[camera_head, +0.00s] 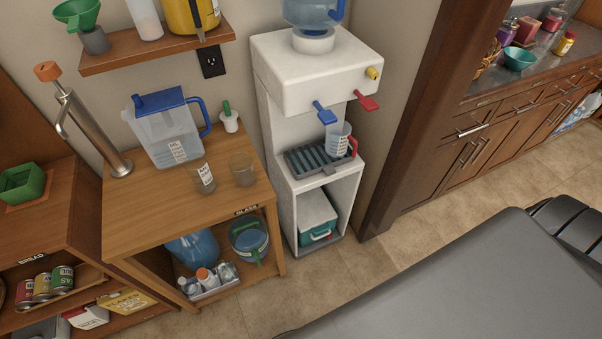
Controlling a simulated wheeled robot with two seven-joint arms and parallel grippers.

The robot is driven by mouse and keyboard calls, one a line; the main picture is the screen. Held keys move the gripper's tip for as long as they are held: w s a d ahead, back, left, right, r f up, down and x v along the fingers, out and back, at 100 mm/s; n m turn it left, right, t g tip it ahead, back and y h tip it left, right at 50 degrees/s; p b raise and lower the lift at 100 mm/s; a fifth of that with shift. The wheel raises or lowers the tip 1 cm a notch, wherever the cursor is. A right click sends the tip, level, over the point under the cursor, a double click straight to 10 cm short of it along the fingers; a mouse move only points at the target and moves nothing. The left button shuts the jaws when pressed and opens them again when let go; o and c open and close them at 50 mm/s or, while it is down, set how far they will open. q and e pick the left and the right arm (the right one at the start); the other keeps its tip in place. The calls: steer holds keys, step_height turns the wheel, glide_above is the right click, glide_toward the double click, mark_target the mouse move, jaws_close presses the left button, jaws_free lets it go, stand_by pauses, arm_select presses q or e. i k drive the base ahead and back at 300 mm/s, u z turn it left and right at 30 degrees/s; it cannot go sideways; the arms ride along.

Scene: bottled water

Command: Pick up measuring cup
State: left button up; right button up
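A small clear measuring cup (339,137) with markings and a red handle stands upright on the grey drip tray (297,160) of the white water dispenser (281,118). It is below the blue tap lever (325,113) and the red tap lever (366,101). Its handle is on its right side. Neither of my grippers is in view, and nothing is holding the cup.
Left of the dispenser, a wooden stand (150,215) holds a clear pitcher (165,135) with a blue lid and handle, and two clear cups (203,177) (242,169). A wooden shelf (150,51) hangs above. A wooden door frame (405,110) rises right of the dispenser. Tiled floor (440,185) lies in front.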

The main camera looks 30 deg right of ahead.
mark_target(337, 137)
steer(key=z, duration=1.7)
